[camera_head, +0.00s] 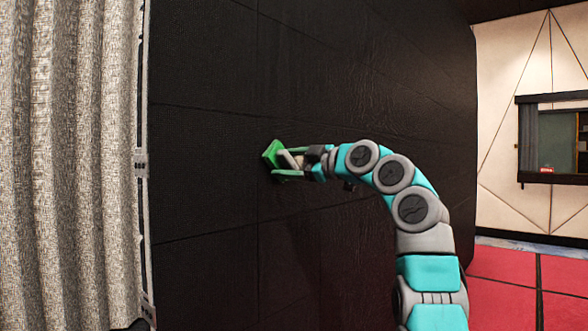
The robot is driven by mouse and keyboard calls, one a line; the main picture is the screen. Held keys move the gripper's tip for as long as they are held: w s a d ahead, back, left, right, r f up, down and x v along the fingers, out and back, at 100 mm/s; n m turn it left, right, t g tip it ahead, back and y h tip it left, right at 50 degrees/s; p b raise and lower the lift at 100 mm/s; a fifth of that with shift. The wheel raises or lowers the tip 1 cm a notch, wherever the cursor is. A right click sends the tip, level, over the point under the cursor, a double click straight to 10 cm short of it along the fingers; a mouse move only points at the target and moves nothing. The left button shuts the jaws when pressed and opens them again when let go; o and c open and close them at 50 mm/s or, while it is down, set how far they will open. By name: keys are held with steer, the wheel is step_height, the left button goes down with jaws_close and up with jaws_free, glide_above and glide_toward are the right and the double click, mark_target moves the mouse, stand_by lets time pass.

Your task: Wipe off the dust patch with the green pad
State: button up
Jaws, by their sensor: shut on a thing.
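The green pad (271,153) is at the dark wall, left of the picture's middle. My gripper (283,163) is shut on the pad from its right side. The pad's far face is turned to the wall; it looks close to or touching the surface, but I cannot tell which. My arm reaches in from the lower right. I cannot make out a clear dust patch on the black video wall (210,190); faint streaky marks (345,115) show above and right of the pad, and part of the wall is hidden behind my arm.
A grey curtain (65,160) hangs along the left side, beside a narrow metal edge strip (142,165). At the right are a pale panelled wall (500,110) with a dark-framed window (555,140) and a red floor (505,290). The wall around the pad is free.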

mark_target(271, 164)
steer(key=shift+s+a+f+b, duration=0.15)
steer(key=shift+s+a+b, duration=0.9)
steer(key=shift+s+a, duration=0.3)
steer(key=shift+s+a+b, duration=0.25)
steer(key=shift+s, duration=0.2)
steer(key=shift+s+a+b, duration=0.2)
steer(key=shift+s+b, duration=0.05)
steer(key=shift+s, duration=0.2)
steer(key=shift+d, duration=0.15)
steer(key=shift+b+v, duration=0.95)
steer(key=shift+v, duration=2)
steer(key=shift+d, duration=0.1)
steer(key=v, duration=0.2)
steer(key=shift+s+d+b, duration=0.3)
steer(key=shift+b, duration=0.1)
steer(key=shift+w+a, duration=0.1)
